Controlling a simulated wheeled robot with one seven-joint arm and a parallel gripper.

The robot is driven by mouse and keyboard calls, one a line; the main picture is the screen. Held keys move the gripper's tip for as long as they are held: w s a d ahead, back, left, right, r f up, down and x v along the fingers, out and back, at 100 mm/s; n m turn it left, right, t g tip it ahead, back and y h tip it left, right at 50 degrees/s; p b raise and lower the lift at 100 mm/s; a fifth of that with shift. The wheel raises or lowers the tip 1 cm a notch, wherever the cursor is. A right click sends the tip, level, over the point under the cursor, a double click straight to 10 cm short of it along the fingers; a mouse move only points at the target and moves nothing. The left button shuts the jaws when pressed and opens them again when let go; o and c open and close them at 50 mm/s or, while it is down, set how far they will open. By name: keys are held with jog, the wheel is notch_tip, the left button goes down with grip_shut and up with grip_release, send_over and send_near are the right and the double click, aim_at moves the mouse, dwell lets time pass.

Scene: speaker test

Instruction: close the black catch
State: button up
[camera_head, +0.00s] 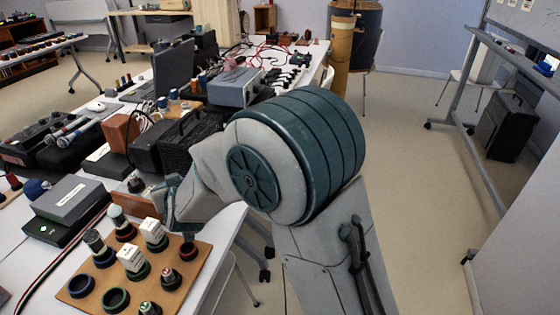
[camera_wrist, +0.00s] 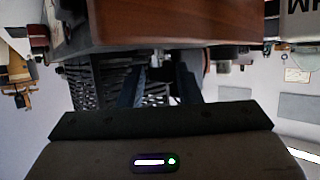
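A brown wooden box (camera_wrist: 160,22) fills the top middle of the wrist view, close to my gripper. My gripper (camera_wrist: 158,82) shows there as two dark blue fingers pointing at the underside of the box in the picture. The fingers are apart, with a small dark and pale part (camera_wrist: 156,62) between their tips; I cannot tell if this is the black catch or if the fingers touch it. In the head view my arm reaches over the table, and my wrist hides most of the place where it works. I cannot make out the catch clearly there.
A wooden board (camera_head: 80,292) with knobs and rings lies at the table's front. A grey box (camera_head: 70,198) stands at the left, and dark speaker-like cases (camera_head: 190,140) stand behind my wrist.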

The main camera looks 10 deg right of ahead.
jog(key=shift+w+d+n+g+y, duration=0.1)
jog(key=shift+d+n+g+y, duration=0.05)
jog(key=shift+n+g+y, duration=0.45)
jog(key=shift+n+y, duration=0.3)
jog(key=shift+d+r+n+g+y+p, duration=0.1)
jog(key=shift+n+g+y+p, duration=0.2)
jog(key=shift+n+y+p, duration=0.15)
